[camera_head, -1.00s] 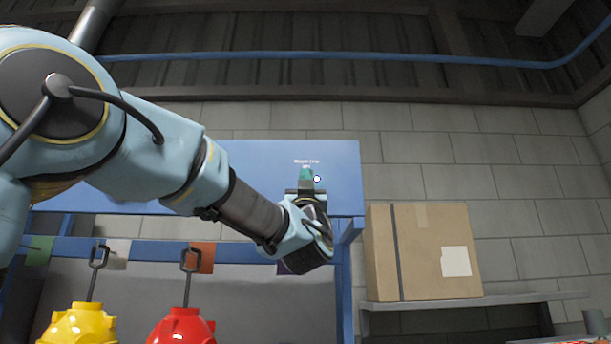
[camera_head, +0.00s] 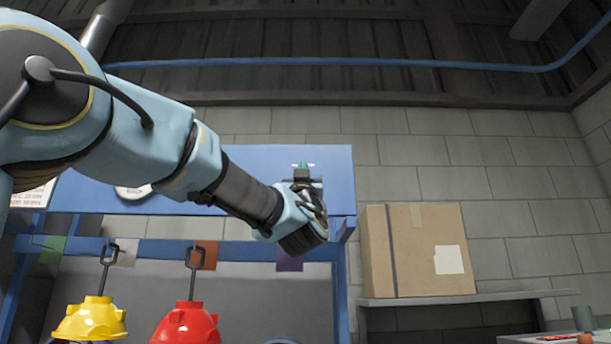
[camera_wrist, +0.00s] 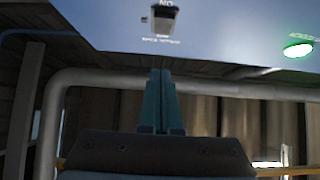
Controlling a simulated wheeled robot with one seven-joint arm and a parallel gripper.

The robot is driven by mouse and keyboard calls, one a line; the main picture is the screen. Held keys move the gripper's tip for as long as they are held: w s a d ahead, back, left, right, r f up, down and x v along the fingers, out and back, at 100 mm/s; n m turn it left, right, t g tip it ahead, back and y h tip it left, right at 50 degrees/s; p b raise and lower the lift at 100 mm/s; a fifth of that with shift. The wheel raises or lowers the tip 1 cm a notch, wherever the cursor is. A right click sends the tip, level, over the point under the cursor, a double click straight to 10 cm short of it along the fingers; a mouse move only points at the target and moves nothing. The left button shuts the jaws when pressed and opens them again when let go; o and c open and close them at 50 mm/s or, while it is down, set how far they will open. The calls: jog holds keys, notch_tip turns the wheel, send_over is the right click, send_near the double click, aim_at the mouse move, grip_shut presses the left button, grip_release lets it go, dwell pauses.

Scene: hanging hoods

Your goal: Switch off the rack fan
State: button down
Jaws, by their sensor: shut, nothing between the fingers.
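The blue overhead panel (camera_head: 250,160) spans the upper left of the head view behind my arm. In the wrist view a dark switch (camera_wrist: 164,22) sits on its pale blue face (camera_wrist: 100,25), with small lettering around it. A lit green lamp (camera_wrist: 298,49) is to its right. My gripper (camera_wrist: 161,75) is shut and empty, its teal fingers side by side, with the tips just below the switch in the picture. Contact cannot be told. In the head view my gripper (camera_head: 303,167) is in front of the panel's right part, and the switch is hidden or too small to make out.
A yellow hood (camera_head: 91,318) and a red hood (camera_head: 187,325) hang from hooks under the blue frame, below my arm. A cardboard box (camera_head: 410,250) stands on a shelf (camera_head: 430,299) to the right. A round white plate (camera_head: 133,192) shows on the panel.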

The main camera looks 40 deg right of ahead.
jog(key=b+v, duration=0.4)
jog(key=v, duration=0.5)
jog(key=shift+s+a+r, duration=0.25)
jog(key=shift+a+r, duration=0.1)
jog(key=shift+r, duration=0.05)
